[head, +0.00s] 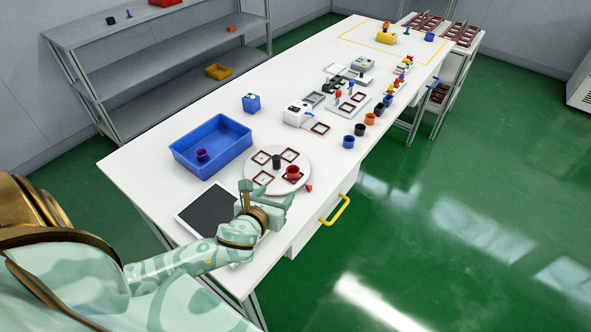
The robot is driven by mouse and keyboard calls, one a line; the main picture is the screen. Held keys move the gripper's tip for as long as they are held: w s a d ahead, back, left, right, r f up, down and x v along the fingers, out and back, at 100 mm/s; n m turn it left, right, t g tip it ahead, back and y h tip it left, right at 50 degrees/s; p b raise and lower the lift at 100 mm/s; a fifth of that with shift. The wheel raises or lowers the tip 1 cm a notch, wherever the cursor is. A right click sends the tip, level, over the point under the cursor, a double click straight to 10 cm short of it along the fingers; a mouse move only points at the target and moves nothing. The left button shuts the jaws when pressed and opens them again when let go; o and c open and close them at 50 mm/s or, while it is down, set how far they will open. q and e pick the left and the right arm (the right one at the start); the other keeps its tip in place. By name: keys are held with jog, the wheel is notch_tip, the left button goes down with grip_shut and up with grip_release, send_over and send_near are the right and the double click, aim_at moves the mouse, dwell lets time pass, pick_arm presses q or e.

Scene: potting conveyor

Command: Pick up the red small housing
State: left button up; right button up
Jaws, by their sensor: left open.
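A red round housing (293,173) sits on one of the square frames on the white round plate (277,187), at the plate's right side. My left gripper (268,191) is open and empty, at the near edge of the plate. Its fingers are apart, just in front of and left of the red housing, and do not appear to touch it. The gripper hides part of the near side of the plate. A much smaller red piece (309,188) lies on the table just right of the plate. My right gripper is out of view.
A dark cylinder (276,162) stands mid-plate. A blue bin (211,146) with a purple housing (202,155) is behind left; a dark panel (213,212) lies left of my gripper. Several coloured housings line the table's right edge, including a blue one (348,141).

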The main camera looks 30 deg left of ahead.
pick_arm(q)
jog(key=b, duration=0.2)
send_near(295, 168)
jog(key=shift+w+d+f, duration=0.1)
jog(key=shift+w+f, duration=0.25)
jog(key=shift+f, duration=0.3)
jog(key=shift+w, duration=0.55)
jog(key=x, duration=0.1)
jog(key=b+x, duration=0.1)
jog(key=x, duration=0.2)
jog(key=shift+w+a+r, duration=0.1)
jog(key=shift+w+a, duration=0.2)
jog(key=shift+r, duration=0.1)
jog(key=shift+c, duration=1.3)
jog(key=c, duration=0.8)
